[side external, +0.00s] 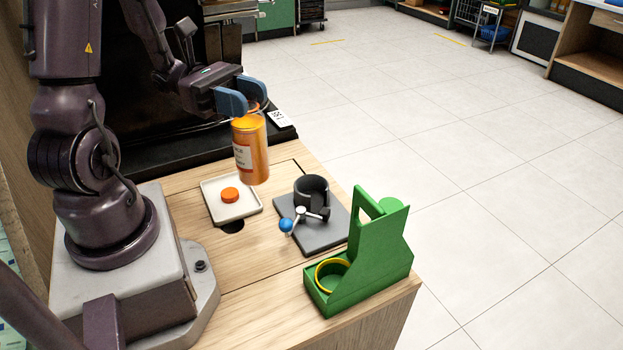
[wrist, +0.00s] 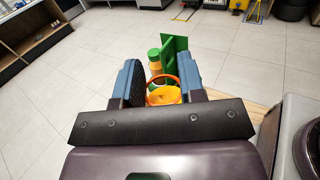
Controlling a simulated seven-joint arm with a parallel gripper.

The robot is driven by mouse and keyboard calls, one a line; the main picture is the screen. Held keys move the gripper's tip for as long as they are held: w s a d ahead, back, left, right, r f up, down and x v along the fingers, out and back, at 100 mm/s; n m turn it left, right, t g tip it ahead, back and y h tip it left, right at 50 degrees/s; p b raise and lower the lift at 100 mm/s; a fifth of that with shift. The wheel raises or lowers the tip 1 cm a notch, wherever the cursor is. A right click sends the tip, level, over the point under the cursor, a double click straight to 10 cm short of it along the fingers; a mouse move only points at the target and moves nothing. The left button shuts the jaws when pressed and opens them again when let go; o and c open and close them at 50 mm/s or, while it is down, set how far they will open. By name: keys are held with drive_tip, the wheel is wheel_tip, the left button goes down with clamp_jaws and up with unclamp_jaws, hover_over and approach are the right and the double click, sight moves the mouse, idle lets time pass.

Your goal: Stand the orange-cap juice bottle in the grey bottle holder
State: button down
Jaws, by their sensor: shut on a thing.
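My gripper (side external: 249,97) has its blue fingers shut on the upper end of the orange juice bottle (side external: 251,150). The bottle hangs roughly upright, in the air above the worktop, with a pale label on its side. In the wrist view the bottle (wrist: 164,96) lies between the fingers (wrist: 163,80), with an orange ring at its top. The grey bottle holder (side external: 288,234) is a flat grey base with a dark, round, open cup. A clamp lever with a blue knob is at its front. The cup appears empty. The held bottle is up and left of it, apart.
A white tray (side external: 216,214) holds an orange round cap (side external: 230,195), left of the holder. A green caddy (side external: 375,243) with a yellow ring stands at the worktop's right corner. A green-capped bottle (wrist: 154,57) shows by it in the wrist view. A black panel stands behind.

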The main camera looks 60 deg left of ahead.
drive_tip(key=w+a+f, duration=0.3)
drive_tip(key=w+f, duration=0.9)
drive_tip(key=w, duration=0.1)
drive_tip(key=shift+f, duration=0.3)
drive_tip(key=shift+a+f, duration=0.1)
drive_tip(key=shift+f, duration=0.15)
drive_tip(key=c, duration=0.7)
unclamp_jaws()
